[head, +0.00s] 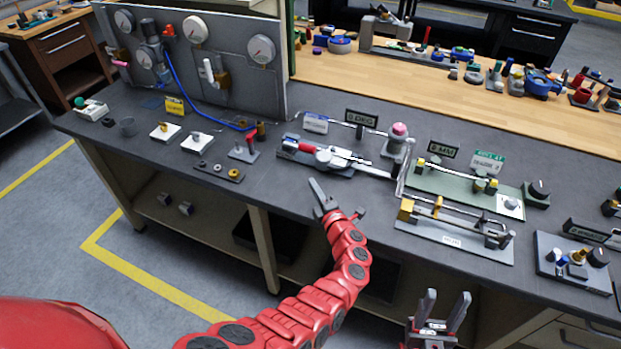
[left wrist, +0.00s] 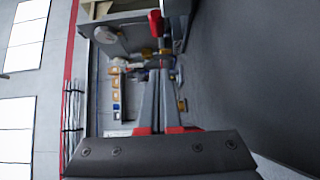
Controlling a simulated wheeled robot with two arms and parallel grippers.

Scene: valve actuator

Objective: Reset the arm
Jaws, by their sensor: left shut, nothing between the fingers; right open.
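My left arm (head: 345,262) is red and reaches up to the front edge of the dark bench. My left gripper (head: 318,190) is shut and empty, with its fingers just in front of the red and white valve actuator (head: 335,157). In the left wrist view the shut fingers (left wrist: 160,100) point ahead at a red-tipped part (left wrist: 156,22). Whether the fingertips touch anything I cannot tell. My right gripper (head: 440,312) is open and empty at the bottom, in front of the bench, with its fingers pointing up.
A grey gauge panel (head: 240,85) stands at the back left. Small white blocks (head: 196,141) and a small rack (head: 220,172) lie left of the actuator. A rod fixture (head: 455,240) and a green plate fixture (head: 465,185) stand to its right. Bare bench top shows at left front.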

